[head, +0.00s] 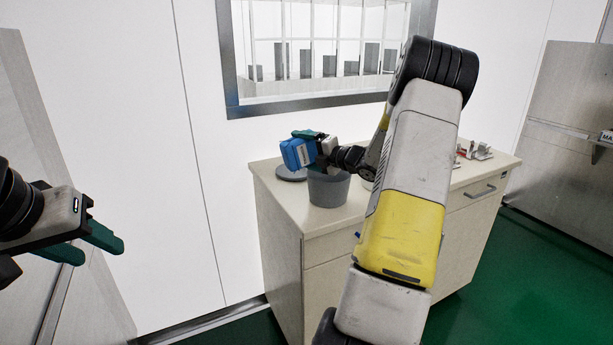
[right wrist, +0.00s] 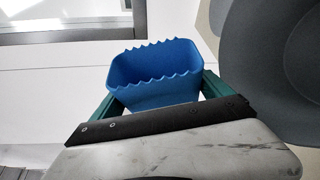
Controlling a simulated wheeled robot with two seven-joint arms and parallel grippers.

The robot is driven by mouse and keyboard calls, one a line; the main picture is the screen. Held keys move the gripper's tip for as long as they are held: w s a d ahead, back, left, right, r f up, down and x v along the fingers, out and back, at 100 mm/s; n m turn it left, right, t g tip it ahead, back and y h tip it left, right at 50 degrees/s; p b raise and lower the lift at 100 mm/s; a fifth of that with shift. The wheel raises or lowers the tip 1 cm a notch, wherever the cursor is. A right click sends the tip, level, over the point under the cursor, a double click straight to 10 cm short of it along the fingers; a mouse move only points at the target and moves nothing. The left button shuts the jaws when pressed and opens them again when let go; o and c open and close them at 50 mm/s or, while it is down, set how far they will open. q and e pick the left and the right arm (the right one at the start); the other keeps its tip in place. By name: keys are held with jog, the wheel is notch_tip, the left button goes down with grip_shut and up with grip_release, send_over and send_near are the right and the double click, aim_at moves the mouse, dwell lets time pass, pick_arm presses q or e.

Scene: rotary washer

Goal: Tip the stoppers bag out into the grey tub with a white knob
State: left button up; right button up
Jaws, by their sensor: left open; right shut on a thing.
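The blue stoppers bag (head: 293,154) is in my right gripper (head: 313,148), which is shut on it just above the grey tub (head: 329,191). The bag is tilted, and its label faces the head camera. In the right wrist view the bag (right wrist: 155,70) shows a jagged open rim between the green fingers; no stoppers are visible. The tub stands upright on the cabinet top; its inside is mostly hidden, and I cannot make out a white knob on it. My left gripper (head: 88,243) is open and empty at the far left, away from the cabinet.
A flat grey disc (head: 290,176), perhaps a lid, lies on the cabinet top (head: 285,198) behind and left of the tub. Small items (head: 475,152) stand at the cabinet's right end. My right arm hides the middle of the top. A framed window (head: 325,105) is behind.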

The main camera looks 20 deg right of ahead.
aim_at(313, 145)
jog(key=shift+d+r+m, duration=0.2)
jog(key=shift+d+m, duration=0.2)
jog(key=shift+d, duration=0.2)
jog(key=shift+w+d+f+m+t+y, duration=0.1)
jog(key=shift+d+f+m+t+y, duration=0.25)
jog(key=shift+m, duration=0.35)
dwell(0.4)
jog(key=shift+d+r+m+t+p, duration=0.1)
jog(key=shift+d+m+t+p, duration=0.05)
jog(key=shift+m+t+p, duration=0.2)
jog(key=shift+w+d+r+m, duration=0.15)
jog(key=shift+d+r+m, duration=0.05)
jog(key=shift+m, duration=0.35)
jog(key=shift+w+d+r+m+t+y, duration=0.1)
jog(key=shift+d+r+m+t+y, duration=0.2)
jog(key=shift+m, duration=0.4)
jog(key=shift+d+r+m+t+h, duration=0.1)
jog(key=shift+d+m+t, duration=0.3)
jog(key=shift+m, duration=0.3)
dwell(0.7)
jog(key=shift+a+f+n+g, duration=0.1)
jog(key=shift+a+n+g, duration=0.2)
jog(key=shift+n, duration=0.1)
jog(key=shift+d+m+t, duration=0.4)
jog(key=shift+d+m, duration=0.1)
jog(key=shift+m, duration=0.2)
dwell(0.6)
